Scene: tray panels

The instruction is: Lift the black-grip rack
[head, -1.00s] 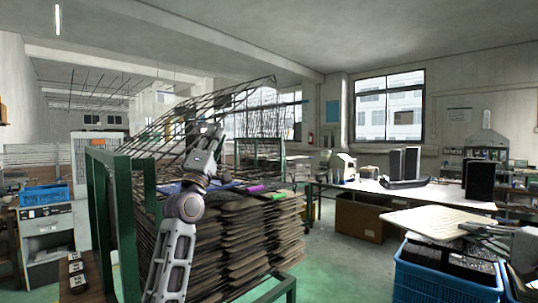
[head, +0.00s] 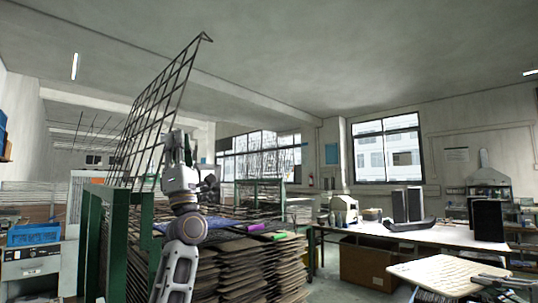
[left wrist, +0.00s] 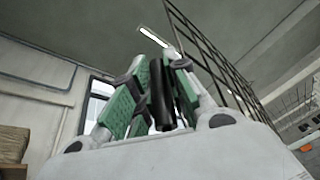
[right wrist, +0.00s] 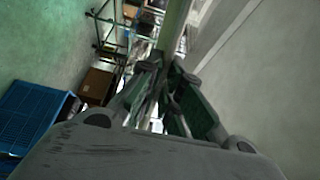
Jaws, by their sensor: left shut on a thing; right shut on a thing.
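The black-grip rack (head: 157,105) is a dark wire grid, raised and steeply tilted above the stack in the head view. My left gripper (head: 180,148) is at its lower right part. In the left wrist view, the green-padded fingers (left wrist: 160,95) are shut on a black grip (left wrist: 162,92), with the rack's wire mesh (left wrist: 215,60) behind. I cannot clearly make out the right gripper in the head view.
A tall stack of brown panels (head: 265,265) stands just beyond my arm. A green metal frame (head: 118,240) rises at the left. A white table (head: 365,232) with black boxes is at the right. A blue crate (right wrist: 30,115) shows in the right wrist view.

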